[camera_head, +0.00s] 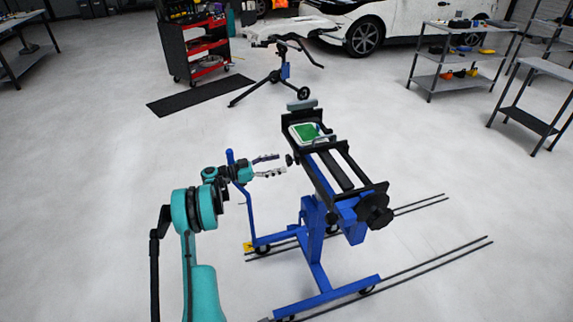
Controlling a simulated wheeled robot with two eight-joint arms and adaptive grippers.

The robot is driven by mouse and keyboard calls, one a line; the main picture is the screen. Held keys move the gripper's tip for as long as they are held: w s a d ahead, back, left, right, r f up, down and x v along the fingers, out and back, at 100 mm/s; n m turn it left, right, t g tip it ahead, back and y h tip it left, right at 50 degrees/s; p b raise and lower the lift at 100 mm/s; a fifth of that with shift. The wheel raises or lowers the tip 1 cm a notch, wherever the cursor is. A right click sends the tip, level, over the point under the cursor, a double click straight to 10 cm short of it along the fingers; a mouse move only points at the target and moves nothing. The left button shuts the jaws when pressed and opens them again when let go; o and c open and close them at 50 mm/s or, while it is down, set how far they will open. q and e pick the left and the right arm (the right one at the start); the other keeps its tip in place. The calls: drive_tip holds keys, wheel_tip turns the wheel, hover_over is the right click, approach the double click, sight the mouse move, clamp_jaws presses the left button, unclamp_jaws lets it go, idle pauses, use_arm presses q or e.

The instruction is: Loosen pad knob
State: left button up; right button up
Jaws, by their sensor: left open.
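A blue wheeled stand (316,222) carries a black frame with rails (350,166). A small dark knob (289,160) shows at the left side of the frame. A larger black knob (376,213) is at the frame's near right end. I cannot tell for sure which one is the pad knob. My left gripper (282,164) comes in from the left, its two fingers apart and pointing right. Its fingertips are close to the small dark knob, and nothing shows between them. I cannot tell whether they touch it. My right gripper is not in view.
A green and white item (306,132) lies on the frame's far end. Dark floor rails (430,263) run under the stand. Behind stand a black work stand (285,75), a red tool cart (196,45) and a white car (385,22). Shelves (455,60) are at right. Open floor surrounds the stand.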

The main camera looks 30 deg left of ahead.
sight(287, 162)
use_arm(q)
drive_tip(key=shift+b+x, duration=0.4)
drive_tip(key=shift+x, duration=1.3)
drive_tip(key=c, duration=1.1)
